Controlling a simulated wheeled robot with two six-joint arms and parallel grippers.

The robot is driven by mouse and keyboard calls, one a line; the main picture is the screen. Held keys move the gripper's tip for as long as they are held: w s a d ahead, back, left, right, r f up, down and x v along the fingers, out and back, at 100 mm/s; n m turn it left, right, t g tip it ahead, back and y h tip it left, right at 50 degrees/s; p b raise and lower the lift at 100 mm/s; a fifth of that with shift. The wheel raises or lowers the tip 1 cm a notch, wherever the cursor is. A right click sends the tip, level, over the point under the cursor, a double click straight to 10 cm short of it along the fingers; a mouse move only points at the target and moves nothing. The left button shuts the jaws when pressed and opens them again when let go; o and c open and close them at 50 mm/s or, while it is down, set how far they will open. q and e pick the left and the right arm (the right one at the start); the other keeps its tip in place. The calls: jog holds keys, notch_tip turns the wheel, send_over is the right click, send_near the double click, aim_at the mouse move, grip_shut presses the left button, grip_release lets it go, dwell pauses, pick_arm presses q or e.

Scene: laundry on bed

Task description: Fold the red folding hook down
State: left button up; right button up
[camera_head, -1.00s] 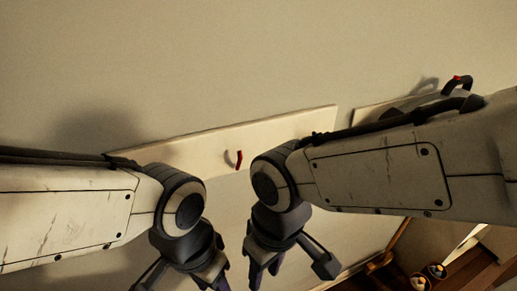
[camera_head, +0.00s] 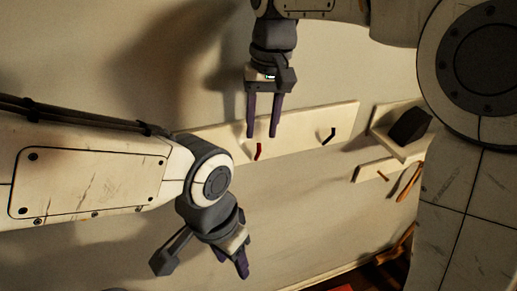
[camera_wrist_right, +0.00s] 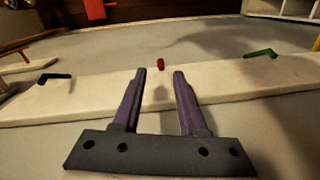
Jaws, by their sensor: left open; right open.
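The red folding hook (camera_head: 258,151) is a short bent piece sticking out from a pale wall board (camera_head: 345,118). My right gripper (camera_head: 262,135) is open and points down, its two purple fingertips just above the hook in the head view. In the right wrist view the red hook (camera_wrist_right: 161,63) shows beyond and between the open fingertips (camera_wrist_right: 159,70), with nothing held; I cannot tell whether they touch it. My left gripper (camera_head: 231,263) is open and empty, low in front of the wall and below the board.
A black hook (camera_head: 328,137) is on the same board, right of the red one. A green hook (camera_wrist_right: 260,53) shows on the board in the right wrist view. A dark box (camera_head: 410,125) and a small rack with an orange peg (camera_head: 383,176) are further right.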

aim_at(259, 148)
jog(key=f, duration=0.7)
jog(key=shift+s+a+p, duration=0.1)
jog(key=shift+a+p, duration=0.2)
jog(key=shift+p, duration=0.1)
grip_shut()
jog(key=shift+r, duration=0.1)
dwell(0.8)
